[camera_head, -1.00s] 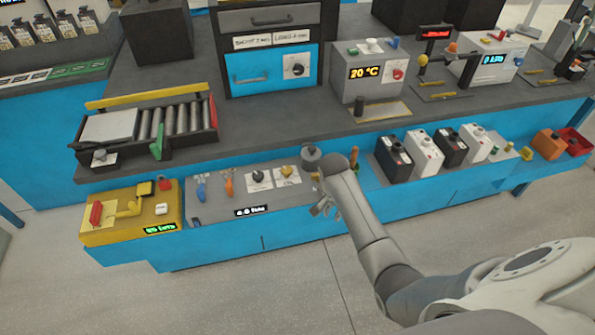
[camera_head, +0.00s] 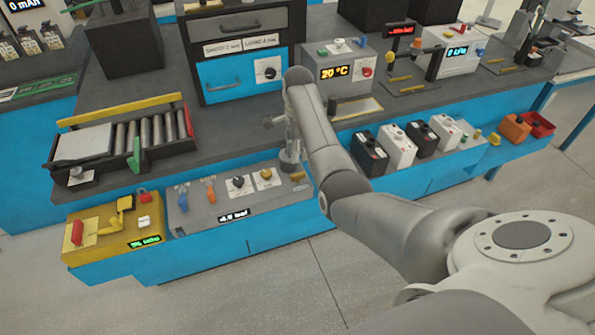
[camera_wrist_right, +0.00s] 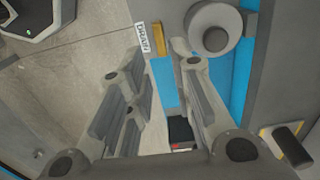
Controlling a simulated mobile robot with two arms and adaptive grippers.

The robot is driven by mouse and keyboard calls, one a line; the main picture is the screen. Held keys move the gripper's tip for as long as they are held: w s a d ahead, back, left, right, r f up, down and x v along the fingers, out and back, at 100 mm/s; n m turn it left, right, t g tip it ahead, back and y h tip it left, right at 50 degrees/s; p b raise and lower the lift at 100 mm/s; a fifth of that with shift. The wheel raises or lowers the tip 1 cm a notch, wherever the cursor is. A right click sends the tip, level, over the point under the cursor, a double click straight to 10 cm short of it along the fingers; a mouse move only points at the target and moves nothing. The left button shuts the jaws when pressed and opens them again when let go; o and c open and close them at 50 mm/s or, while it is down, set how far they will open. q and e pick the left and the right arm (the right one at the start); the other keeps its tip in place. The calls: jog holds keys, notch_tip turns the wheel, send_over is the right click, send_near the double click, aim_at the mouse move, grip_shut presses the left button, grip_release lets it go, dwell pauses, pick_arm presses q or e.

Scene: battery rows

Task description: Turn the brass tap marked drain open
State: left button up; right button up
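The brass tap (camera_wrist_right: 162,43) shows in the right wrist view as a short yellow bar beside a white label reading DRAIN (camera_wrist_right: 150,38). In the head view a small brass piece (camera_head: 297,176), seemingly the same tap, sits at the right end of the grey panel (camera_head: 225,203). My right gripper (camera_wrist_right: 160,54) is open and empty, its fingers apart, with the tap beyond the fingertips and not touched. In the head view this gripper (camera_head: 273,121) is partly hidden by my arm, above and behind the panel's right end. My left gripper is not in view.
A grey round cylinder (camera_head: 290,161) stands close beside the tap; its round top (camera_wrist_right: 212,36) is near the right finger. The panel holds blue and orange levers, two knobs and a display. The floor in front is clear.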

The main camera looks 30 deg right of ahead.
aim_at(298, 174)
notch_tip(298, 174, down, 9)
jog(key=shift+f, duration=0.1)
dwell(0.4)
grip_shut()
